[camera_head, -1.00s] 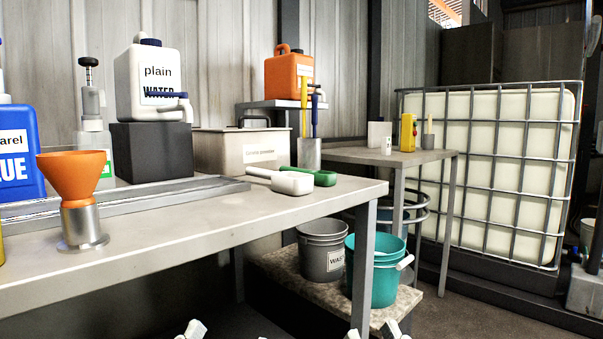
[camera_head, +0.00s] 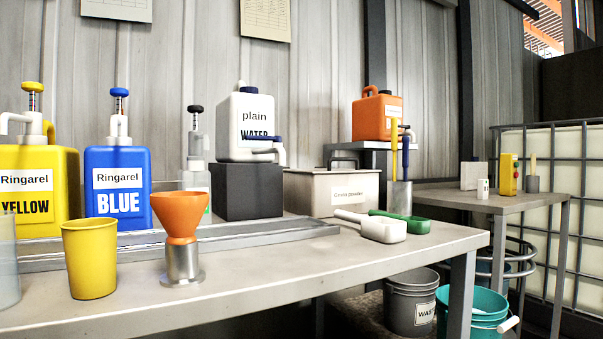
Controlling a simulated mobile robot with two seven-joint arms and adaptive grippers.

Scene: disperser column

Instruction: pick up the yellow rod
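A yellow rod (camera_head: 394,146) stands upright, leaning slightly, in a grey metal holder (camera_head: 398,199) toward the back right of the workbench. A blue rod (camera_head: 406,158) stands beside it in the same holder. The lower ends of both rods are hidden inside the holder. The top of the yellow rod is in front of the orange canister. Neither of my grippers is in this view.
The workbench (camera_head: 300,276) carries an orange funnel (camera_head: 181,215) on a metal stand, a yellow cup (camera_head: 90,258), a white scoop (camera_head: 384,230), a green scoop (camera_head: 415,223), and a blue jug (camera_head: 118,190). Buckets (camera_head: 410,302) stand below on the right.

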